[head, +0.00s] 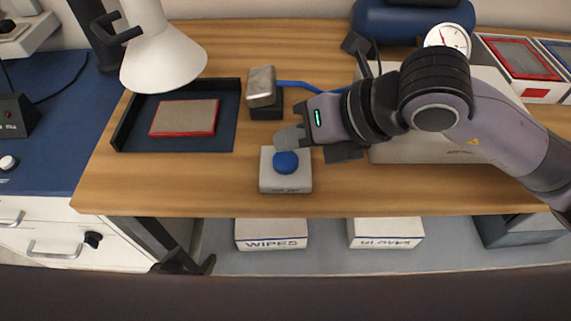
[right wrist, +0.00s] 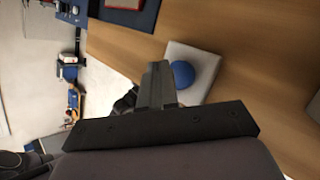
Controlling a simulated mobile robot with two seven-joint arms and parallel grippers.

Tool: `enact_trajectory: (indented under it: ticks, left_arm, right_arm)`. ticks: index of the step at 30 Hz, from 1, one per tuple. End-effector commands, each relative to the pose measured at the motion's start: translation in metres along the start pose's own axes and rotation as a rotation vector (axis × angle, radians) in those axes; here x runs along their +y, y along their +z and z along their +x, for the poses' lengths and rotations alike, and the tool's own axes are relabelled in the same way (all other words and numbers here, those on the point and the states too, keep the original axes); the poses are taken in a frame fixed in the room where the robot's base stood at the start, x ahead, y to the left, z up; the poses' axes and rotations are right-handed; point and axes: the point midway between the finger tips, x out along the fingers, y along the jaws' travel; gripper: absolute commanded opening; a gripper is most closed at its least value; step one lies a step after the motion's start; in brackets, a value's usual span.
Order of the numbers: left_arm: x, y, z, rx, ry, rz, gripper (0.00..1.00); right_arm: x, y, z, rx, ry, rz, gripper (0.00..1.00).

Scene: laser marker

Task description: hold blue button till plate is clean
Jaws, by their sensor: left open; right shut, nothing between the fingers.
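The blue button (head: 286,162) is a round dome on a white box (head: 286,184) near the table's front edge. It also shows in the right wrist view (right wrist: 182,73). My right gripper (head: 285,140) is shut and empty, its tips at the far side of the button; I cannot tell whether they touch it. In the right wrist view the closed fingers (right wrist: 157,84) are beside the dome. The plate (head: 185,118), brownish-grey with a red rim, lies in a dark tray (head: 122,137). My left gripper (head: 188,264) is open and low, in front of the table.
A white cone-shaped hood (head: 163,62) hangs behind the plate tray. A metal-headed block (head: 261,88) with a blue hose stands behind the button. A light machine housing (head: 400,150) is to the right, behind my right arm. White boxes (head: 270,235) sit below the table.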

Motion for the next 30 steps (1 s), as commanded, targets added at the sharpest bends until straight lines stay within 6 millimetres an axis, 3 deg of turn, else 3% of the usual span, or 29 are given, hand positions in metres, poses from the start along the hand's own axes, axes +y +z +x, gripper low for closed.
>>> enact_trajectory:
  ticks: [30]
  left_arm:
    - [0.0004,-0.0018,0.0029,0.008,0.004,0.003,0.72]
  right_arm:
    - [-0.0027,-0.0028,0.0039,0.000,0.000,0.000,0.00]
